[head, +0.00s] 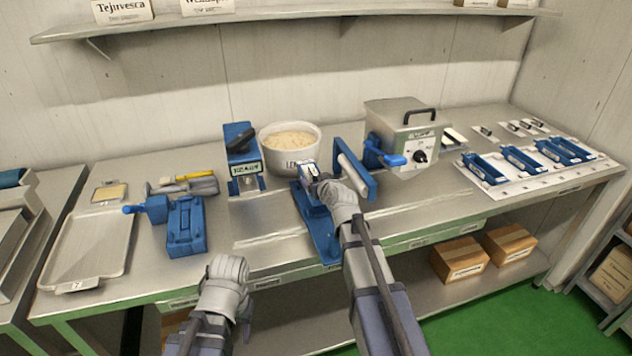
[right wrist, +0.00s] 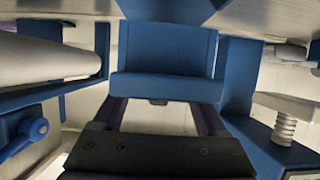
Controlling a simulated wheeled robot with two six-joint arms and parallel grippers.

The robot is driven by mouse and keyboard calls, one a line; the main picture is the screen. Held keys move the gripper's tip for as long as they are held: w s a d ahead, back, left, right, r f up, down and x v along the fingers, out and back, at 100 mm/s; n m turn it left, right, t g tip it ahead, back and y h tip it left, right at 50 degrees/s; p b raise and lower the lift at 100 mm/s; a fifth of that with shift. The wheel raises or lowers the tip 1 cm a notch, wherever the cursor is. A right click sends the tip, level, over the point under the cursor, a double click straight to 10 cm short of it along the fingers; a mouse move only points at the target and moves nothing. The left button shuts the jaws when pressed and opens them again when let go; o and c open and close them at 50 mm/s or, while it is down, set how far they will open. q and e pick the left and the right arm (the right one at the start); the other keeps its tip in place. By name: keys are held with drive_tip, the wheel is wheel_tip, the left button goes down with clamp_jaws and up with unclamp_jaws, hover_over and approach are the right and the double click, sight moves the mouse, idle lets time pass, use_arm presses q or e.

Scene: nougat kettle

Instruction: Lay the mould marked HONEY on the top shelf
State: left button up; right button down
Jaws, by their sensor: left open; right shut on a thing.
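My right gripper (head: 312,172) is shut on a blue block (right wrist: 165,60), which fills the space between its fingers in the right wrist view. In the head view it is over a long blue fixture (head: 322,235) on the bench; the hand hides most of the block, and I cannot tell whether it touches the fixture. No HONEY marking is legible. Several blue moulds (head: 484,169) lie on a white mat at the right. My left gripper (head: 229,268) is open and empty at the bench's front edge, its fingers barely visible. The top shelf (head: 300,14) runs along the wall.
A blue clamp (head: 186,228) and a tray (head: 92,245) are at left. The shelf's middle is clear.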

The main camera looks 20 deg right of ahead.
wheel_tip(320, 180, up, 6)
drive_tip(key=p, duration=0.5)
drive_tip(key=shift+r, duration=0.1)
drive_tip(key=shift+s, duration=0.1)
